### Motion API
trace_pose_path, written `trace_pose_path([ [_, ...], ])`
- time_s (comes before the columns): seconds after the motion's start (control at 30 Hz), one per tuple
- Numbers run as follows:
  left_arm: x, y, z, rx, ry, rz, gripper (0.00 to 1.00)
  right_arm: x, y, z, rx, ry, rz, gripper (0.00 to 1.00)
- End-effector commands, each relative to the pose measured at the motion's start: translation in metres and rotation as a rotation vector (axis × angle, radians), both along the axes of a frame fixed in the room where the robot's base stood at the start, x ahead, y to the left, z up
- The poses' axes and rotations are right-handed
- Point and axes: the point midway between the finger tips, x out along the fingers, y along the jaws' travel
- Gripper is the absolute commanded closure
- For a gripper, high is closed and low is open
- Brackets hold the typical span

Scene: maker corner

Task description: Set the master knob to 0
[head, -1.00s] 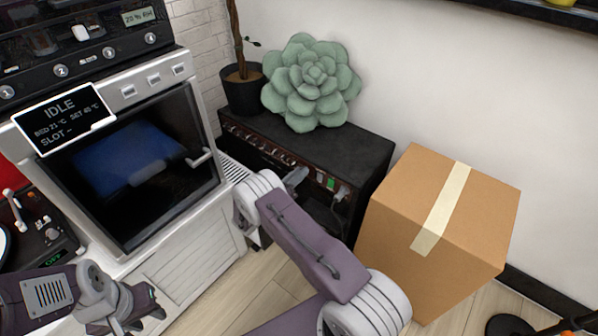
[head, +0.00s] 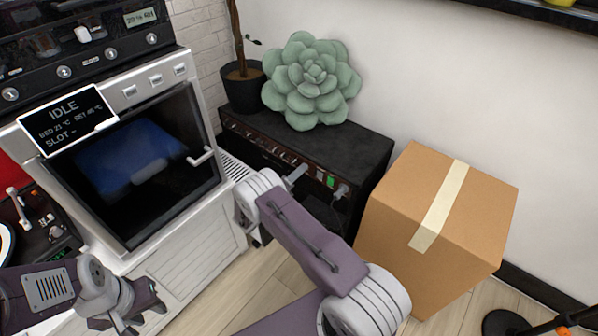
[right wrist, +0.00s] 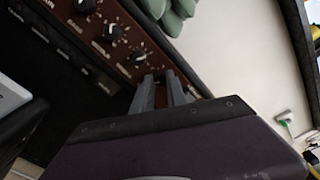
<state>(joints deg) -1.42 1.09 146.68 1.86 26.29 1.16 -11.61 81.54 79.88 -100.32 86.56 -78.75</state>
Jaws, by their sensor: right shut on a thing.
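The black amplifier (head: 310,150) stands against the wall, with a brown front panel and a row of knobs. My right gripper (head: 303,168) is at that panel, left of a green-lit switch (head: 330,180). In the right wrist view the two grey fingers of my right gripper (right wrist: 161,77) are shut at the panel, in line with the knobs. They appear to hold the master knob, which they hide along with its label and pointer.
A green succulent cushion (head: 312,82) and a potted plant (head: 243,88) are on the amplifier. A cardboard box (head: 440,225) stands close on its right. A white oven-like machine (head: 180,230) reading IDLE stands on the left. Some wooden floor is clear at the front.

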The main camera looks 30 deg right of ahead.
Motion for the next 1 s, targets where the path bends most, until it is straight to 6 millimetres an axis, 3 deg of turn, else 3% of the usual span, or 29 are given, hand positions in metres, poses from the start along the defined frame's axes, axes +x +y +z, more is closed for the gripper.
trace_pose_path([
  [0.43, 0.0, 0.0, 0.0, 0.0, 0.0, 0.0, 0.64, 0.0, 0.0, -0.001, -0.002, 0.009, 0.0, 1.0],
  [0.47, 0.0, 0.0, 0.0, 0.0, 0.0, 0.0, 0.64, 0.0, 0.0, -0.001, -0.001, 0.009, 0.0, 0.74],
  [0.5, 0.0, 0.0, 0.0, 0.0, 0.0, 0.0, 0.64, 0.0, 0.0, -0.001, -0.002, 0.008, 0.0, 0.63],
  [0.53, 0.0, 0.0, 0.0, 0.0, 0.0, 0.0, 0.64, 0.0, 0.0, -0.001, -0.002, 0.008, 0.0, 0.61],
  [0.83, 0.0, 0.0, 0.001, 0.0, 0.0, 0.0, 0.64, -0.001, 0.002, 0.0, -0.002, 0.007, 0.0, 0.61],
  [1.0, 0.0, 0.0, 0.013, 0.0, 0.0, 0.0, 0.64, -0.011, 0.029, 0.003, -0.003, 0.01, 0.006, 0.61],
])
